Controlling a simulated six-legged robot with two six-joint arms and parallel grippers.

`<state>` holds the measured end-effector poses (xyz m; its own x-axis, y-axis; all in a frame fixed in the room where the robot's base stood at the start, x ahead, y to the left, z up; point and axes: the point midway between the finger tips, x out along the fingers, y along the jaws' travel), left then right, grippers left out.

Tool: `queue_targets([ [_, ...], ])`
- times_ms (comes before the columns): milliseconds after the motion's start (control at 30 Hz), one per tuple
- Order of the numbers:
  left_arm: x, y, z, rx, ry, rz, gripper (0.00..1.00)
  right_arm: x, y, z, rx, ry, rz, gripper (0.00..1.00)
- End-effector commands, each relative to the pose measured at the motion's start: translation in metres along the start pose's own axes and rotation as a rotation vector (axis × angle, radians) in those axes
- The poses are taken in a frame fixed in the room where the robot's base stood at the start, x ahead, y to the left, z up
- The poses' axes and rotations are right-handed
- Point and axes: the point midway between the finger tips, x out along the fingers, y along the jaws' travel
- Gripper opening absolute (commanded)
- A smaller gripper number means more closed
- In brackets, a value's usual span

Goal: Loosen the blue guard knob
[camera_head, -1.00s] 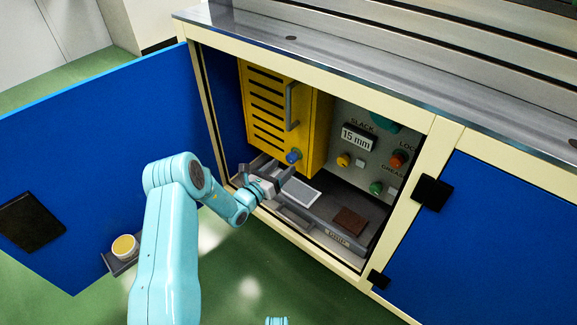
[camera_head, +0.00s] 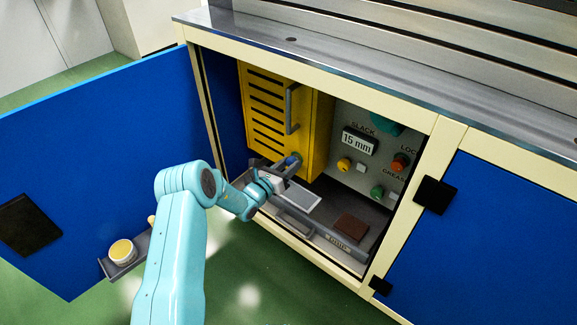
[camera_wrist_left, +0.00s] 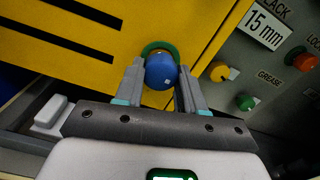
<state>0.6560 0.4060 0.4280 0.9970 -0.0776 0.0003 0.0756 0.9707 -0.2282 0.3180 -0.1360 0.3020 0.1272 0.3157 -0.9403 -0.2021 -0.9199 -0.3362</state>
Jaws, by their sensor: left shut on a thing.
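The blue guard knob (camera_head: 292,160) is at the lower right of the yellow slatted guard (camera_head: 313,120) inside the open cabinet. In the left wrist view the round knob (camera_wrist_left: 161,71) has a green ring (camera_wrist_left: 152,48) behind it. My left gripper (camera_head: 287,164) reaches in from the left, shut on the knob. In the left wrist view, its two grey fingers (camera_wrist_left: 161,76) press the knob from both sides. In the head view the fingers partly cover the knob. My right gripper is not in view.
A drawer with a grey handle (camera_head: 293,225) and a brown block (camera_head: 350,228) lies below the guard. A panel right of it has yellow (camera_head: 344,164), orange (camera_head: 400,161) and green (camera_head: 377,192) knobs and a 15 mm display (camera_head: 359,142). The blue door (camera_head: 100,150) stands open left.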

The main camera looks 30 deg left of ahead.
Motion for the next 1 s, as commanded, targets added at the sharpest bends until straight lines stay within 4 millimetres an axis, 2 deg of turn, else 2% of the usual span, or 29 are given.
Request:
queue_targets([
  [367, 0.000, -0.001, 0.000, -0.173, 0.002, -0.001, 0.09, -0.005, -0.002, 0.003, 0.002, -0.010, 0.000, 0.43],
  [1000, 0.000, -0.002, 0.001, -0.771, 0.002, -0.001, 0.09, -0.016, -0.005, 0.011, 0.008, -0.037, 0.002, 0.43],
])
